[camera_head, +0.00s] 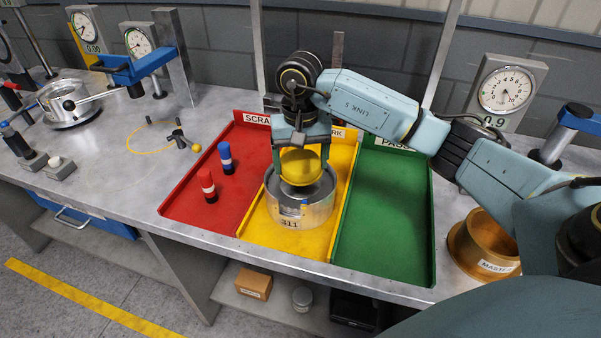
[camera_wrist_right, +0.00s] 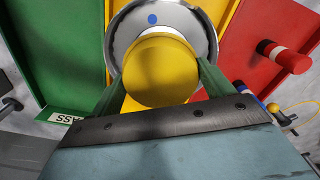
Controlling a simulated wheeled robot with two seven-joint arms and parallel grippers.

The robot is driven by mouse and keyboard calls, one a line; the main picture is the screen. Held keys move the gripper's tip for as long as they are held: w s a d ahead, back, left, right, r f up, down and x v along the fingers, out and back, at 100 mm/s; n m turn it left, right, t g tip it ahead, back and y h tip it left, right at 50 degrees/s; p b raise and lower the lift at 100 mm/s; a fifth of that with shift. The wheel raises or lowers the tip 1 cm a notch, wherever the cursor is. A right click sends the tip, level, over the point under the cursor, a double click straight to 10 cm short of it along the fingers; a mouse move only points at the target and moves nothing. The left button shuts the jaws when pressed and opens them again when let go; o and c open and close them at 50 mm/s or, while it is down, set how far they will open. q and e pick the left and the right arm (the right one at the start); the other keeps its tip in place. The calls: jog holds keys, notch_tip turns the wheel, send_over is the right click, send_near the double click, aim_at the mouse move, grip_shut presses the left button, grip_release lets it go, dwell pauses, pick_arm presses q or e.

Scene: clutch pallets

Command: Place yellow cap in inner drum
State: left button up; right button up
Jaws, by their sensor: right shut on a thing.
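The yellow cap (camera_head: 300,166) is held between the fingers of my right gripper (camera_head: 301,153), upright above a silver metal drum (camera_head: 300,212) marked 311. In the right wrist view the cap (camera_wrist_right: 160,70) sits between the two green fingers (camera_wrist_right: 160,88) and covers much of the drum (camera_wrist_right: 197,25). The drum stands in the yellow middle tray (camera_head: 262,228). The cap's lower edge overlaps the drum's top in the head view; I cannot tell whether they touch. The drum's opening is mostly hidden. My left gripper is not in view.
The red tray (camera_head: 180,208) at left holds a red-black peg (camera_head: 208,186) and a blue-black peg (camera_head: 226,158). The green tray (camera_head: 385,235) at right is empty. A brass ring (camera_head: 465,255) stands right of it. Dial gauges (camera_head: 506,90) stand along the back. Bench left of the trays is partly clear.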

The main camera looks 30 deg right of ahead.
aim_at(301, 162)
jog(key=shift+f, duration=2)
jog(key=shift+f, duration=0.1)
jog(key=o, duration=1)
notch_tip(301, 162, up, 12)
jog(key=shift+r, duration=0.15)
